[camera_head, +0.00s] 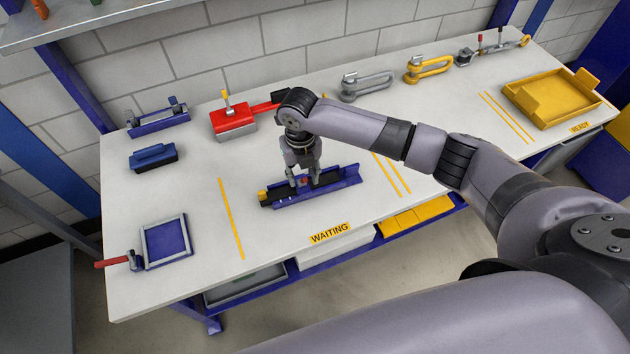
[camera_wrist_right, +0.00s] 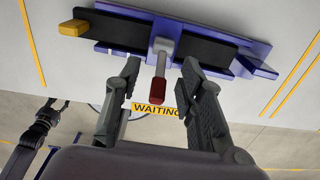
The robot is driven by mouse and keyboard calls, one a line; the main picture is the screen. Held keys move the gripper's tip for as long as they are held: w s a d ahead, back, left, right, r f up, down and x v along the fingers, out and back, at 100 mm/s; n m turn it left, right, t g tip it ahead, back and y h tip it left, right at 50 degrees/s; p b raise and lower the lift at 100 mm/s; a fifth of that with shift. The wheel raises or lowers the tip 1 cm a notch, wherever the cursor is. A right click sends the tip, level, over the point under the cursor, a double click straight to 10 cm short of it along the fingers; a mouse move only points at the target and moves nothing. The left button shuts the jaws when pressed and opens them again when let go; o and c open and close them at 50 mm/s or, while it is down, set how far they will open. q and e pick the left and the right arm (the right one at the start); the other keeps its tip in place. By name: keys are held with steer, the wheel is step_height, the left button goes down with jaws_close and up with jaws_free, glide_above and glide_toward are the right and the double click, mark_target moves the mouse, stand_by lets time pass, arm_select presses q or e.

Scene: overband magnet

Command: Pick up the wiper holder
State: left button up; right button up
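A long blue rail with a black strip and a yellow left end (camera_head: 340,184) lies between the yellow lines by the WAITING label; I take it to be the wiper holder. It also shows in the wrist view (camera_wrist_right: 215,50), with a grey handle with a red tip (camera_wrist_right: 157,88) rising from its middle. My right gripper (camera_head: 304,182) is above the middle of the rail, pointing down. In the wrist view its two fingers (camera_wrist_right: 160,68) are apart, one on each side of the handle, with visible gaps. A dark shape at the wrist view's left (camera_wrist_right: 38,128) may be my left gripper; its fingers are unclear.
Behind the rail are a red box with a yellow-topped lever (camera_head: 233,122), a grey shackle (camera_head: 365,85) and a yellow shackle (camera_head: 428,68). Blue blocks (camera_head: 152,157) and a blue square frame (camera_head: 166,242) are at left. A yellow tray (camera_head: 550,98) is at right.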

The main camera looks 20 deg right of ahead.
steer(key=shift+f, duration=1.35)
steer(key=shift+c, duration=0.3)
jaws_close()
steer(key=shift+r, duration=0.1)
